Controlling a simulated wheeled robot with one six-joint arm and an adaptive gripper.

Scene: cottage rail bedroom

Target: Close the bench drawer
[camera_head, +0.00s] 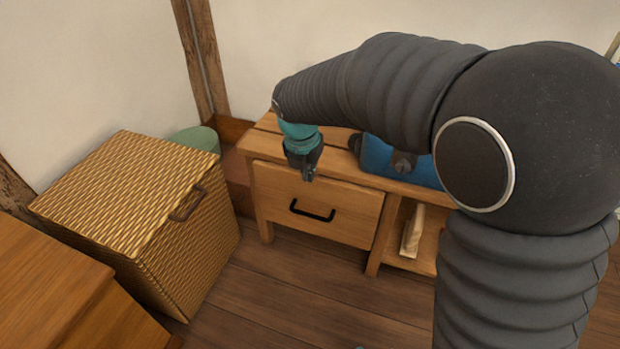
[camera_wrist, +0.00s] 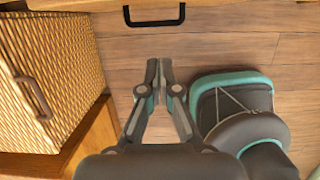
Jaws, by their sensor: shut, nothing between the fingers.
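The wooden bench (camera_head: 377,188) stands against the back wall. Its drawer (camera_head: 340,212) has a black bar handle (camera_head: 312,211) on a light wood front. The drawer front looks about flush with the bench frame, but any small gap is hard to tell. My gripper (camera_head: 309,177) is shut and empty, pointing down in front of the upper part of the drawer front, above the handle. In the wrist view my gripper (camera_wrist: 159,62) has its fingertips together over the floor, and the handle (camera_wrist: 154,20) shows at the top edge, apart from the fingertips.
A woven wicker hamper (camera_head: 135,190) with a dark handle stands left of the bench. A blue box (camera_head: 378,155) sits on the bench top. A light wooden object (camera_head: 413,232) stands in the open compartment right of the drawer. Bare floor (camera_head: 290,290) lies in front.

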